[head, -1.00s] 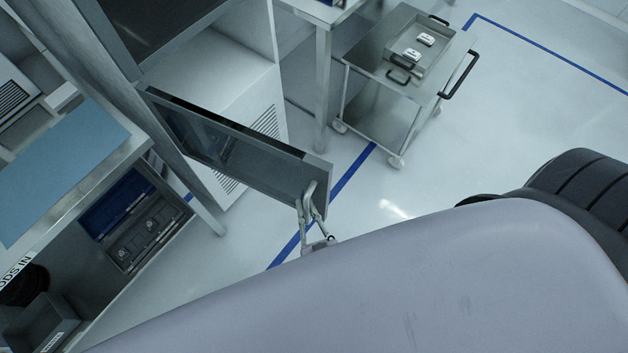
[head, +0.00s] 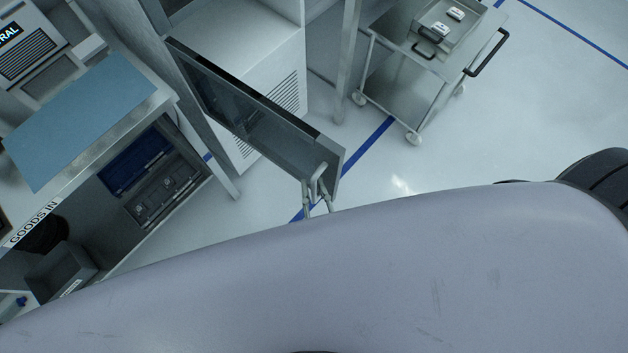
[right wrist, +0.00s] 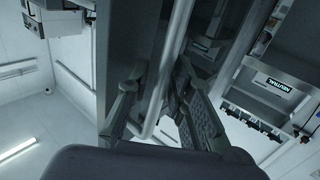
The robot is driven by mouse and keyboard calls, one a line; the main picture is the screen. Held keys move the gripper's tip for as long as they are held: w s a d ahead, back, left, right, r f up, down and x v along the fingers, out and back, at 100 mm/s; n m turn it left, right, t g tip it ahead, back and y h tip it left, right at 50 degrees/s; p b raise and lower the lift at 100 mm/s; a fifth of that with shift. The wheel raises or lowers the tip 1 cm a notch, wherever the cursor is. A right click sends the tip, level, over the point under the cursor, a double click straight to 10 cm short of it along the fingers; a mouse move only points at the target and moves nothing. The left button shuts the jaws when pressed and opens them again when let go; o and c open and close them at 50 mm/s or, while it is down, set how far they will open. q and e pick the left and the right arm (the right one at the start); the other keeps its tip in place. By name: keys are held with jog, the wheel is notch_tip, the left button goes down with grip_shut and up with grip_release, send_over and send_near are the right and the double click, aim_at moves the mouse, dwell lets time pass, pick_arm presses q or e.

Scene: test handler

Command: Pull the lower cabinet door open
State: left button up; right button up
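The lower cabinet door (head: 250,112) is a dark panel with a grey frame. It stands swung out from the tall cabinet at the left, with its free end toward the middle of the head view. A pale bar handle (head: 319,178) sits near that free end; it also shows in the right wrist view (right wrist: 176,38). My right gripper (head: 317,194) is at the handle. In the right wrist view its two fingers (right wrist: 160,85) stand apart on either side of the bar, with a gap visible. Exact contact is hard to tell. My left gripper is out of view.
A metal cart (head: 385,82) with a tray stands beyond the door. A bench (head: 165,98) with a blue mat (head: 80,115) and bins underneath is at the left. Open floor (head: 480,135) lies to the right. My own body fills the lower part.

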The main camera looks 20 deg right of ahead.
jog(key=shift+o, duration=0.8)
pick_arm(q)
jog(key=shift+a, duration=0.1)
